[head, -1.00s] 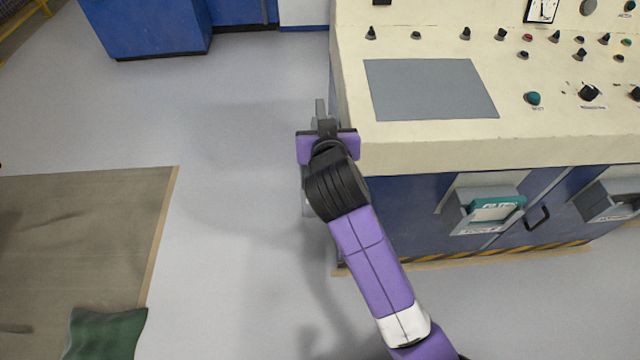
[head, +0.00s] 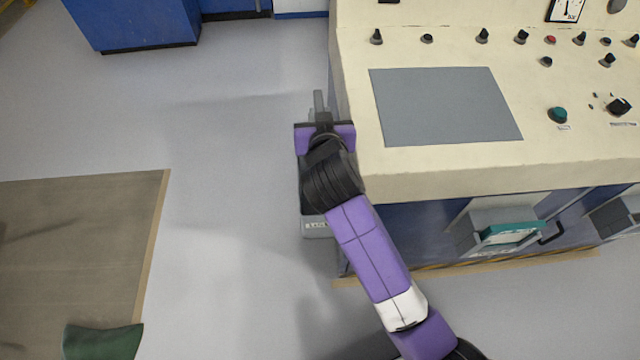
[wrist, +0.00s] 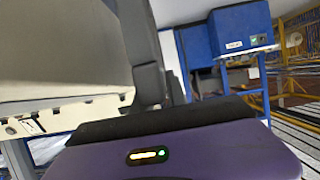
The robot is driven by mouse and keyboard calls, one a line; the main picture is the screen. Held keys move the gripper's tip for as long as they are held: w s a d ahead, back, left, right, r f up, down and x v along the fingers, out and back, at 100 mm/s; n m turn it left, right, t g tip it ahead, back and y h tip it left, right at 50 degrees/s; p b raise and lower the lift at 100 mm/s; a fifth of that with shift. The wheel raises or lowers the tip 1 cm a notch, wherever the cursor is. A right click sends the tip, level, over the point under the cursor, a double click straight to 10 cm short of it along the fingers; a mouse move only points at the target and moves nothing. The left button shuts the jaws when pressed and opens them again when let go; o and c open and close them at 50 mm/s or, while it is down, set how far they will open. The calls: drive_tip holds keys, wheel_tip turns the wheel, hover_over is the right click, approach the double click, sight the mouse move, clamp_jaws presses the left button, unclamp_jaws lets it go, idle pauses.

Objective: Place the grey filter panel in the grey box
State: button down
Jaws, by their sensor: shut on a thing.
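My gripper (head: 319,112) is beside the left edge of the cream console top, at the end of my purple arm. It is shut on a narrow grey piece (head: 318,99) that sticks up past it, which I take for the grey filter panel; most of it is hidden. In the wrist view a dark grey upright strip (wrist: 142,48) rises from my gripper, but I cannot tell finger from panel. A grey box (head: 316,228) with a label shows below my wrist, by the console's left side, mostly hidden by my arm.
The cream console (head: 450,178) with knobs and a grey plate (head: 445,105) is close on the right. Grey holders, one with a teal item (head: 512,233), are on its blue front. A brown mat (head: 80,240) and green cushion (head: 102,340) lie left. Grey floor between is clear.

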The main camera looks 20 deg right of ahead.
wheel_tip(320, 180, down, 25)
drive_tip(key=b, duration=0.4)
drive_tip(key=shift+f+b, duration=0.75)
drive_tip(key=shift+b, duration=0.15)
